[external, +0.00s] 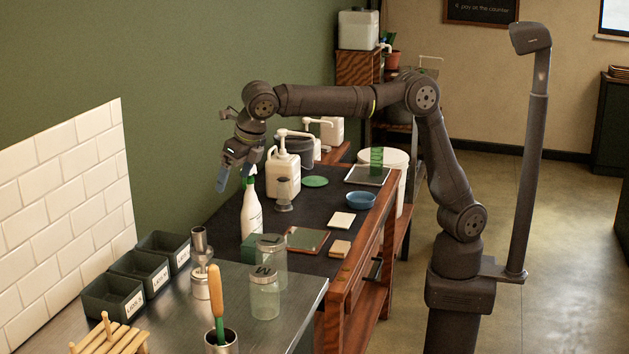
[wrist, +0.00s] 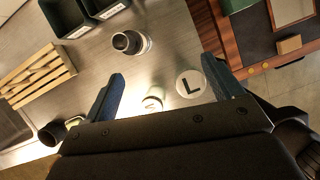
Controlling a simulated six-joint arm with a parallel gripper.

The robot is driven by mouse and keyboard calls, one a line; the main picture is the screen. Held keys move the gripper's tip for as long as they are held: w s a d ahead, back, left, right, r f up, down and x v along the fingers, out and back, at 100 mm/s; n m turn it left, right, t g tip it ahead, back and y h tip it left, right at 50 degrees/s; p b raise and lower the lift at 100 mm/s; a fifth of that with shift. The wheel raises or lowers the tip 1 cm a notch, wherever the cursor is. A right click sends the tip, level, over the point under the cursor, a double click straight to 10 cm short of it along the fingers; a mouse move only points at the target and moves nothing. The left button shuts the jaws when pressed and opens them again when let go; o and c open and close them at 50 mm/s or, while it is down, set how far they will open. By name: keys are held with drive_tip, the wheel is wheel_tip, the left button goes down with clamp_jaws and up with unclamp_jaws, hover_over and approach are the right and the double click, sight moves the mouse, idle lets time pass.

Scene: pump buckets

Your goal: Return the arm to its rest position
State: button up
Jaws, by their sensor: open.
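My gripper (external: 236,177) hangs from my outstretched arm, above the far-left part of the workbench, beside a white pump bottle. In the wrist view my gripper (wrist: 162,88) has its two blue fingers spread wide apart, with nothing held between them. Below and between the fingers lie the metal counter and a round white lid marked with a dark L (wrist: 190,84). My arm is raised in a bent shape over the dark work mat, its base at the right.
A white pump bottle (external: 283,175) and a green-topped spray bottle (external: 251,212) stand close to my gripper. Glass jars (external: 265,298), dark bins (external: 113,296) and a wooden rack (external: 110,337) occupy the metal counter. The green wall is behind.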

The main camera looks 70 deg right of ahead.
drive_tip(key=w+d+m, duration=0.1)
drive_tip(key=w+d, duration=0.3)
drive_tip(key=d, duration=0.6)
drive_tip(key=w+d+m+h, duration=0.1)
drive_tip(key=w+d, duration=0.4)
drive_tip(key=d, duration=0.5)
drive_tip(key=w+d+m, duration=0.3)
drive_tip(key=w+d, duration=0.1)
drive_tip(key=d, duration=0.6)
drive_tip(key=shift+w+d+g+h, duration=0.35)
drive_tip(key=shift+d+g+h, duration=0.05)
